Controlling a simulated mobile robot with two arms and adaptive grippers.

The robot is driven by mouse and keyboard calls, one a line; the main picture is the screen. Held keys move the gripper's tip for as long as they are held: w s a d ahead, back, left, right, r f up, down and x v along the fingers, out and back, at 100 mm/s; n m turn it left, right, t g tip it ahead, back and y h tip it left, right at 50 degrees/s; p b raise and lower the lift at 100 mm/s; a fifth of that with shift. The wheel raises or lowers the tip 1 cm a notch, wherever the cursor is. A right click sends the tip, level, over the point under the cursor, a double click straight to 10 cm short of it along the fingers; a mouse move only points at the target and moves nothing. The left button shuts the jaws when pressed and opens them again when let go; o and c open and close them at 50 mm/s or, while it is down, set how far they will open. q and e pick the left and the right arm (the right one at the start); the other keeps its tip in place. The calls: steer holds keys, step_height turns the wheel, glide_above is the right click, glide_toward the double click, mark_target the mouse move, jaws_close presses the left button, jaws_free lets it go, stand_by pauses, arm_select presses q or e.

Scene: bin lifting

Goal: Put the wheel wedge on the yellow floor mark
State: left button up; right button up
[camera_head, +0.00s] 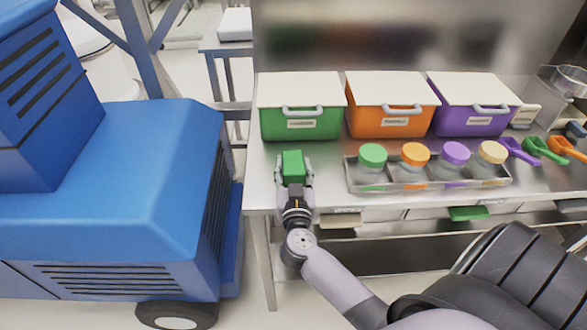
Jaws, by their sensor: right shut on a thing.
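My right gripper (294,175) reaches in from the lower right over the left end of the steel table. It is shut on a small green block, the wheel wedge (292,164), with one finger on each side. I cannot tell whether the wedge touches the table top or is held just above it. No yellow floor mark shows in this view. My left gripper is not in view.
A blue vehicle (110,180) with a dark wheel (176,315) stands left of the table (325,182). Lidded green (300,124), orange (388,123) and purple (470,120) bins line the back. A tray (430,186) of lidded jars stands in front; scoops lie right.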

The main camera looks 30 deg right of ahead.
steer(key=o, duration=1.5)
steer(key=shift+f, duration=0.1)
steer(key=shift+c, duration=0.2)
